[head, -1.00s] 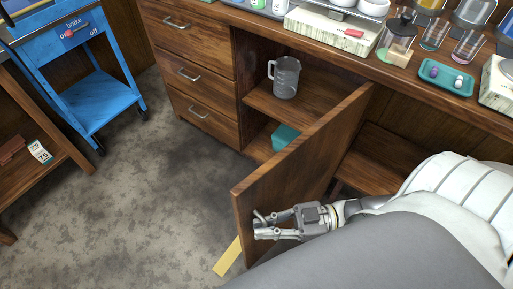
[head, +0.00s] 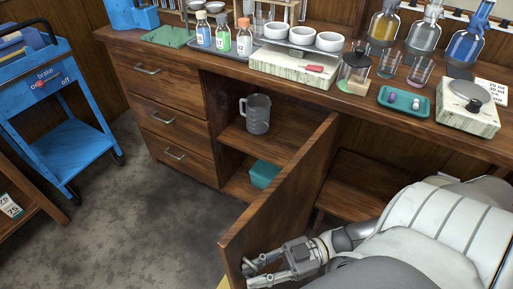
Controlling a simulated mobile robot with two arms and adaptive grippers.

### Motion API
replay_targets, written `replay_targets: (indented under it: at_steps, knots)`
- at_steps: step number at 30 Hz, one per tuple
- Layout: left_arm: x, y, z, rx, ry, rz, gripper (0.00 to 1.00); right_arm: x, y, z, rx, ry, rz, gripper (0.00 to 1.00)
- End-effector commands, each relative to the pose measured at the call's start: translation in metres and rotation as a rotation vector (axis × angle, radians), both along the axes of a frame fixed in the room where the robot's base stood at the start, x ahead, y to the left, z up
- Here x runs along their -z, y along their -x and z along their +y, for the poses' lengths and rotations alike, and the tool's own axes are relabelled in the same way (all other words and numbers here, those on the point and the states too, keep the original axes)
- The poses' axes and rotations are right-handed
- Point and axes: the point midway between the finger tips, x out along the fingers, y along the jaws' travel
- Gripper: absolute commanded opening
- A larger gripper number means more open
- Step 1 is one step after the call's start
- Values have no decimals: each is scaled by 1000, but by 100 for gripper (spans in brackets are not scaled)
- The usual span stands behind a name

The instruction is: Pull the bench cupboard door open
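The bench cupboard door (head: 283,205) is a brown wooden panel and stands well open, swung out from the bench toward me. Inside the cupboard a grey measuring jug (head: 257,114) stands on the shelf (head: 270,143), and a teal box (head: 264,174) sits below. My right gripper (head: 250,274) is at the free edge of the door, low in the picture, on the door's right side. Its fingers look spread around the handle area, but the handle itself is hard to make out, so I cannot tell whether they grip it. My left gripper is not in view.
A blue trolley (head: 73,145) stands at the left, with bare floor (head: 150,235) between it and the door. Drawers (head: 165,115) are left of the cupboard.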

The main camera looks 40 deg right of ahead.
Motion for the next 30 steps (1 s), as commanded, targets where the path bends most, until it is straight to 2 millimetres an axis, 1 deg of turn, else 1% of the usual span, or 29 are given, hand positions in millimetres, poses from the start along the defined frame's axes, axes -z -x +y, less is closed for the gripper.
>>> replay_targets:
  at_steps: [3, 7, 11, 14, 21, 24, 27, 30]
  knots:
    - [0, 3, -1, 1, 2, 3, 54, 0, 0, 0, 1, 1, 0, 19]
    - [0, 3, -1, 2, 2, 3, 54, 0, 0, -1, 1, 1, 0, 19]
    - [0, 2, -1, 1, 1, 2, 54, 1, 3, -9, 1, 3, 2, 19]
    - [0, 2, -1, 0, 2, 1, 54, 2, 9, -24, -1, 6, 4, 19]
    - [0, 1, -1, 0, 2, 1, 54, 2, 26, -74, 0, 7, 5, 19]
    - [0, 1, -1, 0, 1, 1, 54, 1, 32, -91, 0, 5, 3, 19]
    - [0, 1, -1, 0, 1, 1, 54, 1, 36, -103, 0, 3, 2, 19]
    - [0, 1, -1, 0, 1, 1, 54, 1, 39, -110, 0, 1, 1, 19]
